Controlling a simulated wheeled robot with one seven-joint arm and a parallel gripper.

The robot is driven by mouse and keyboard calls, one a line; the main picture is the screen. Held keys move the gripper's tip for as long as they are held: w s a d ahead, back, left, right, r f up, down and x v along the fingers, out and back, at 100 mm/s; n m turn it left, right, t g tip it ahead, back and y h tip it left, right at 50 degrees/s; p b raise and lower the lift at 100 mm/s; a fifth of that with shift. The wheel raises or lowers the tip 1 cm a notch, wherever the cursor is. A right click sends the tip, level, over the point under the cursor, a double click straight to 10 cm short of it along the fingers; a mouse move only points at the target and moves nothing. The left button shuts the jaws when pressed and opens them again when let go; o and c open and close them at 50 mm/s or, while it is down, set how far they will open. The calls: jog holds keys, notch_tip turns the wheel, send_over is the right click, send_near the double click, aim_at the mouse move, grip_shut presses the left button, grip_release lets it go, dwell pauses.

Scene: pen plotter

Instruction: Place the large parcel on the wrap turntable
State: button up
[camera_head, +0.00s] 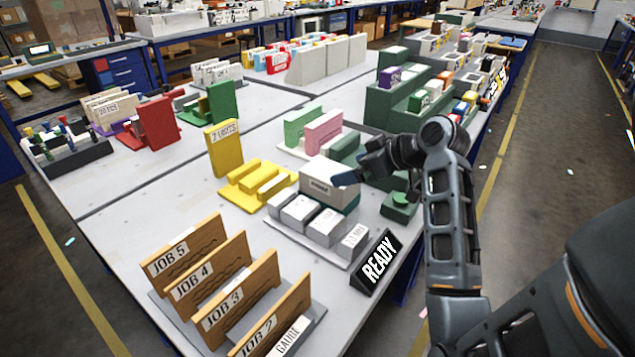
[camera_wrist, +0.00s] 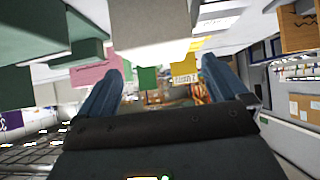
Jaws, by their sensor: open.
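No thing in view carries a readable name of parcel or turntable, so I cannot tell surely which they are. A large pale box (camera_head: 322,172) with a small label stands on a green base behind a row of smaller grey boxes (camera_head: 298,211) on a grey tray. My gripper (camera_head: 345,179) is at the right side of this pale box in the head view, overlapping its edge; contact cannot be told. In the wrist view my gripper (camera_wrist: 160,88) has its two blue fingers wide apart, with nothing between them. A large pale block (camera_wrist: 150,22) fills the top middle there.
A black READY sign (camera_head: 377,262) and upright JOB boards (camera_head: 225,305) stand in front. Yellow blocks (camera_head: 258,183) lie left. The table's left front is bare.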

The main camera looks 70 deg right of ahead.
aim_at(330, 171)
jog(key=shift+w+d+f, duration=0.1)
jog(key=shift+w+f, duration=0.1)
jog(key=shift+w, duration=0.3)
jog(key=shift+d+p+x, duration=0.2)
jog(key=shift+p+x, duration=0.1)
jog(key=shift+x, duration=3.25)
jog(key=shift+r, duration=0.15)
jog(key=shift+c, duration=0.5)
jog(key=c, duration=0.9)
jog(key=shift+c, duration=0.6)
jog(key=shift+r, duration=0.2)
